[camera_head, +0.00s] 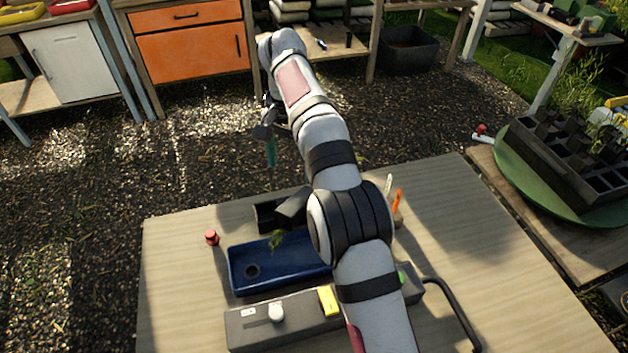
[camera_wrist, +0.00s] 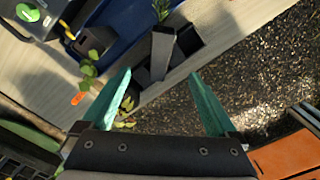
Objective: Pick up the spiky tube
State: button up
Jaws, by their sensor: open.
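A small plant with thin, spiky green leaves (camera_head: 277,240) stands at the blue tray (camera_head: 240,268); it is probably the spiky tube. Its leaves also show at the top edge of the wrist view (camera_wrist: 161,8), and its pot is not clearly visible. My gripper (camera_wrist: 160,76) is open and empty, with teal fingers spread. It hangs high beyond the table's far edge in the head view, where one teal finger (camera_head: 270,152) shows. A broad-leaved plant (camera_wrist: 88,70) in a black pot with an orange tag is left of the fingers in the wrist view.
Black empty tubes (camera_wrist: 161,52) sit in a dark holder beside the tray, one leaning out. A grey box (camera_head: 250,325) with a yellow block is at the front. A red knob (camera_head: 211,238) is left. A green turntable (camera_head: 510,182) bears a black cell tray at right.

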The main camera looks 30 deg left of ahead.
aim_at(292, 205)
jog(key=f, duration=1.6)
jog(key=shift+w+a, duration=0.1)
jog(key=shift+a, duration=0.1)
jog(key=shift+r, duration=0.1)
grip_shut()
jog(key=shift+r, duration=0.1)
